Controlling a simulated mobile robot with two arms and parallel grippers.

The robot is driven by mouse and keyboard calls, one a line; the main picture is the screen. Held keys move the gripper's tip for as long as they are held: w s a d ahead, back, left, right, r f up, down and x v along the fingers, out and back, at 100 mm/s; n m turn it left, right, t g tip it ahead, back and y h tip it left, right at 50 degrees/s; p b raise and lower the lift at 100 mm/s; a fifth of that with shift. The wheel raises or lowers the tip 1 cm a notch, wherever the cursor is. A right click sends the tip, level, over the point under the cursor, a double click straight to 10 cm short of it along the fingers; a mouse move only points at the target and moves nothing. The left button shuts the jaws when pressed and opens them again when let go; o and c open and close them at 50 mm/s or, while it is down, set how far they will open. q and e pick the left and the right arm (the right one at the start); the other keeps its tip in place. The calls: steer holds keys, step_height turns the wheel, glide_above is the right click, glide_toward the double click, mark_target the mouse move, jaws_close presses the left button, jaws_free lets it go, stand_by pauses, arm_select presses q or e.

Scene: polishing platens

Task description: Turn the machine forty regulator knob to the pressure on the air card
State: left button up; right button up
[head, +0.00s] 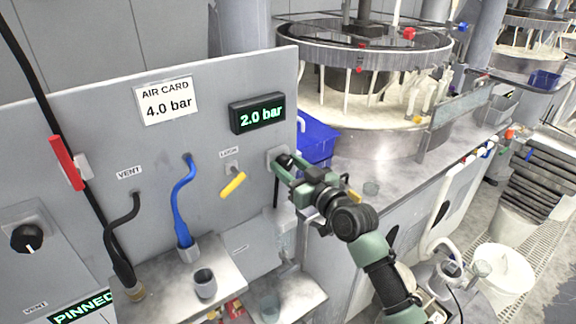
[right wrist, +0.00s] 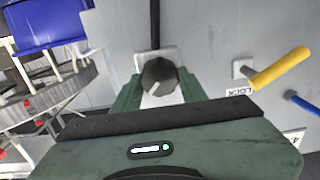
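The air card (head: 167,101) on the grey panel reads 4.0 bar. The pressure display (head: 257,113) to its right reads 2.0 bar. The dark round regulator knob (right wrist: 160,78) sits on a pale plate on the panel and has a light pointer mark. In the right wrist view my right gripper (right wrist: 161,84) has one finger on each side of the knob, with no clear gap showing. In the head view my right gripper (head: 283,162) reaches the panel below the display and mostly hides the knob. My left gripper is not in view.
A yellow lever (head: 233,184) under a LOCK label is just left of my right gripper. A blue hose (head: 182,198), a black vent hose (head: 119,233) and a red handle (head: 66,162) are further left. A blue bin (head: 317,138) and polishing machine (head: 365,90) stand right of the panel.

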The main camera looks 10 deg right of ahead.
steer(key=shift+m, duration=0.4)
steer(key=m+p, duration=0.1)
steer(key=m, duration=0.1)
steer(key=shift+d+r+m, duration=0.1)
steer(key=shift+m, duration=0.3)
steer(key=m+p, duration=0.2)
steer(key=m, duration=0.3)
steer(key=shift+d, duration=0.1)
steer(key=m+p, duration=0.1)
steer(key=m, duration=0.4)
steer(key=shift+f+m+p, duration=0.15)
steer(key=shift+m+p, duration=0.25)
steer(key=shift+m, duration=0.6)
steer(key=shift+f+m+p, duration=0.15)
steer(key=shift+m+p, duration=0.2)
steer(key=shift+m, duration=0.65)
steer(key=o, duration=1.4)
steer(key=shift+c, duration=0.2)
steer(key=shift+d, duration=0.1)
